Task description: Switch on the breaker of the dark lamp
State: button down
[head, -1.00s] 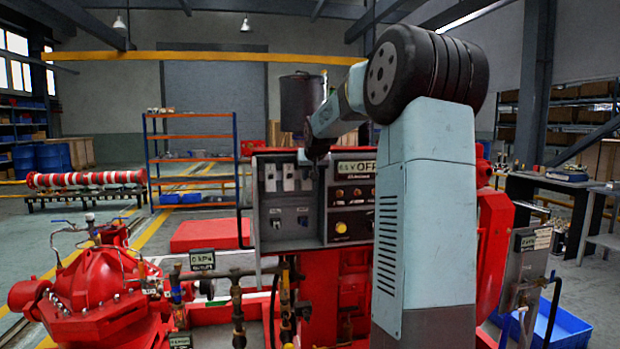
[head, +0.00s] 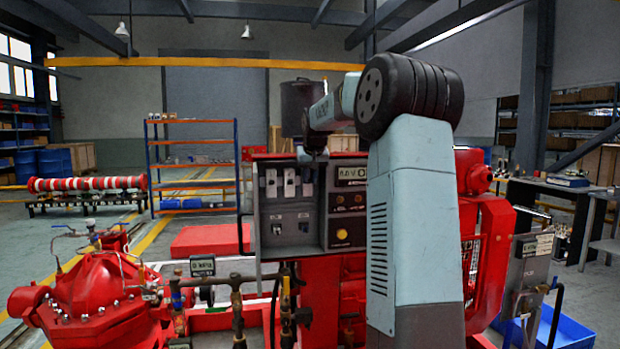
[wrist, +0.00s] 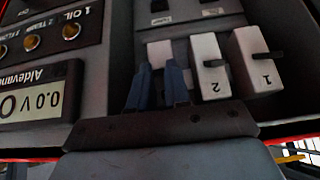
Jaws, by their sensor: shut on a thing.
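Three white breakers stand in a row at the upper left of the grey control panel in the head view: breaker 1 (head: 270,184), breaker 2 (head: 289,183) and a third breaker (head: 307,186). In the upside-down wrist view, breaker 1 (wrist: 258,62) and breaker 2 (wrist: 210,67) show dark levers. My gripper (wrist: 162,90) is in front of the third breaker (wrist: 160,52), its blue fingers shut on that breaker's lever, which they hide. It also shows in the head view (head: 311,157). Labelled lamps include lamp 1 (wrist: 70,30) and lamp 2 (wrist: 32,42); which lamp is dark is unclear.
A display (wrist: 38,104) reading 0.0 V is beside the breakers. Sockets or switches (wrist: 160,8) are elsewhere on the panel. A red pump (head: 85,285) with pipes stands at left. My arm covers the panel's right part in the head view.

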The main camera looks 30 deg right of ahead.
jog(key=c, duration=1.1)
grip_release()
jog(key=shift+w, duration=0.1)
jog(key=v, duration=1.3)
jog(key=shift+s+a+r, duration=0.1)
jog(key=shift+s+r, duration=0.1)
jog(key=shift+r, duration=0.05)
jog(key=shift+a, duration=0.1)
jog(key=s+a+f+n, duration=0.1)
jog(key=s+a+f, duration=0.2)
jog(key=s+a, duration=0.5)
jog(key=s+a+f+n, duration=0.1)
jog(key=s+a+f, duration=0.2)
jog(key=s+a, duration=0.5)
jog(key=shift+n+g+y, duration=0.4)
jog(key=shift+n+y, duration=0.2)
jog(key=shift+y, duration=0.3)
jog(key=s+a+f, duration=0.2)
jog(key=s+f, duration=0.3)
jog(key=s, duration=0.2)
jog(key=s+a+f, duration=0.1)
jog(key=s+f, duration=0.4)
jog(key=s, duration=0.2)
jog(key=s+a+f, duration=0.2)
jog(key=s+f, duration=0.4)
jog(key=s, duration=0.1)
jog(key=shift+s+a+f, duration=0.1)
jog(key=shift+s+a, duration=0.2)
jog(key=shift+s, duration=0.1)
